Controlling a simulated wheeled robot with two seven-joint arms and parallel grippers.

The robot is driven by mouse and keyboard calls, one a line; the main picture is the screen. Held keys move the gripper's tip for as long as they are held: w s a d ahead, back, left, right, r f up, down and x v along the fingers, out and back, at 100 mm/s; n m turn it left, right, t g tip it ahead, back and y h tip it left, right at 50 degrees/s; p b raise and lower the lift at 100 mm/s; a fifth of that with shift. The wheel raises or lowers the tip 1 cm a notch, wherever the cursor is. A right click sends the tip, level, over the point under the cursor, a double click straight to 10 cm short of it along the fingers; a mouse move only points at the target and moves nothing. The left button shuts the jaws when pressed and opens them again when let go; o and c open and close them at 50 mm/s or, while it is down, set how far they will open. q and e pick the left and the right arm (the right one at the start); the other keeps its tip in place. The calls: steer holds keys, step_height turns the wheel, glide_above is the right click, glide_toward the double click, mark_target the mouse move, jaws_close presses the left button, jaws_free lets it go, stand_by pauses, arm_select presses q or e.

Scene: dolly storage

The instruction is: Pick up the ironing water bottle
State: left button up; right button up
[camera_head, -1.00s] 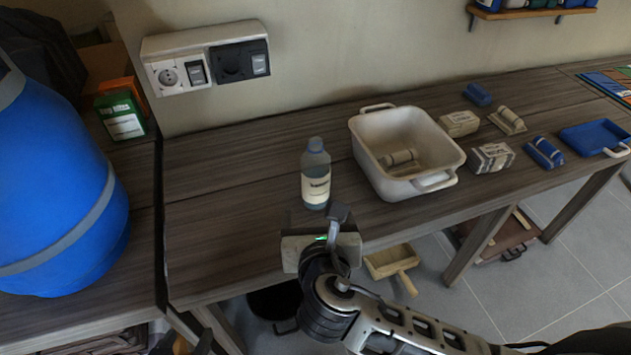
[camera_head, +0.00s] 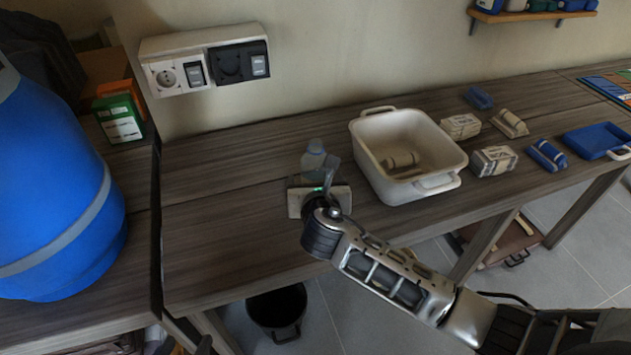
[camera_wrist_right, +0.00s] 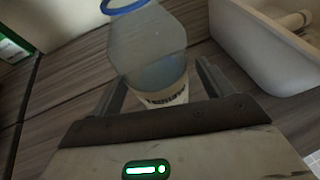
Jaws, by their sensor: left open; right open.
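The ironing water bottle (camera_head: 315,158) is clear with a pale label and stands upright on the wooden table, left of the white tub. In the head view my right gripper (camera_head: 320,185) is at the bottle and hides its lower part. In the right wrist view the bottle (camera_wrist_right: 150,55) stands between the two open fingers of my right gripper (camera_wrist_right: 158,85), its label low between them. I cannot tell whether either finger touches it. My left gripper is not in view.
The white tub (camera_head: 365,150) stands close right of the bottle, with a roll inside. Several small packs and a blue tray (camera_head: 598,140) lie further right. A large blue barrel (camera_head: 50,190) stands left. The table (camera_head: 225,235) is clear left of the bottle.

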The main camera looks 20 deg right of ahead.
arm_select(q)
steer(key=shift+r, duration=0.1)
arm_select(e)
steer(key=shift+w, duration=0.15)
steer(key=c, duration=1.3)
steer(key=shift+o, duration=0.2)
steer(key=shift+r, duration=0.15)
steer(key=shift+r+p, duration=0.3)
steer(key=shift+r, duration=0.45)
steer(key=s+r, duration=0.1)
steer(key=r, duration=0.1)
steer(key=s+r+p, duration=0.1)
steer(key=s+r, duration=0.1)
steer(key=s+a+r+p, duration=0.1)
steer(key=r, duration=0.2)
steer(key=shift+s, duration=0.3)
arm_select(q)
steer(key=shift+s+a+r+m+p, duration=0.15)
steer(key=shift+a+r+m+p, duration=0.15)
steer(key=shift+r+p, duration=0.3)
arm_select(e)
glide_toward(316, 158)
steer(key=shift+v, duration=2)
steer(key=shift+r, duration=0.1)
